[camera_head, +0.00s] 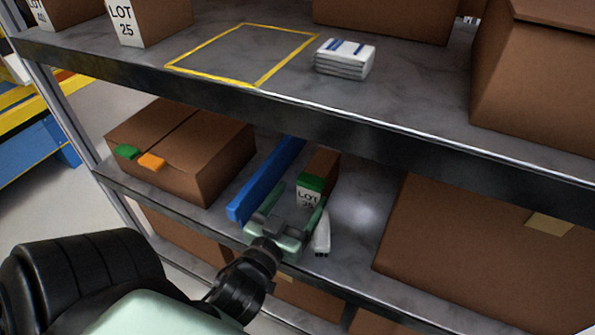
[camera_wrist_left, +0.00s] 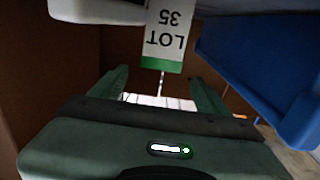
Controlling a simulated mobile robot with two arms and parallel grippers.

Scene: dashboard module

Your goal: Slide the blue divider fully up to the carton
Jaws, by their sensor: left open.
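The blue divider (camera_head: 262,182) stands on the lower shelf, running from the front edge toward the back. A brown carton (camera_head: 215,160) with green and orange tabs sits to its left, with a strip of bare shelf between them. A small LOT 35 box (camera_head: 321,168) stands close to the divider's right. My left gripper (camera_head: 297,197) is open at the shelf front, with one finger between the divider and the small box. In the left wrist view the open fingers (camera_wrist_left: 158,76) point toward the upside-down LOT 35 label (camera_wrist_left: 165,38), and the divider (camera_wrist_left: 265,65) is at the right, outside the fingers.
A white device (camera_head: 321,231) lies just right of my gripper. A large carton (camera_head: 470,235) fills the shelf's right. The upper shelf (camera_head: 330,110) overhangs, carrying boxes, a yellow-taped outline (camera_head: 215,78) and a white stack (camera_head: 344,62).

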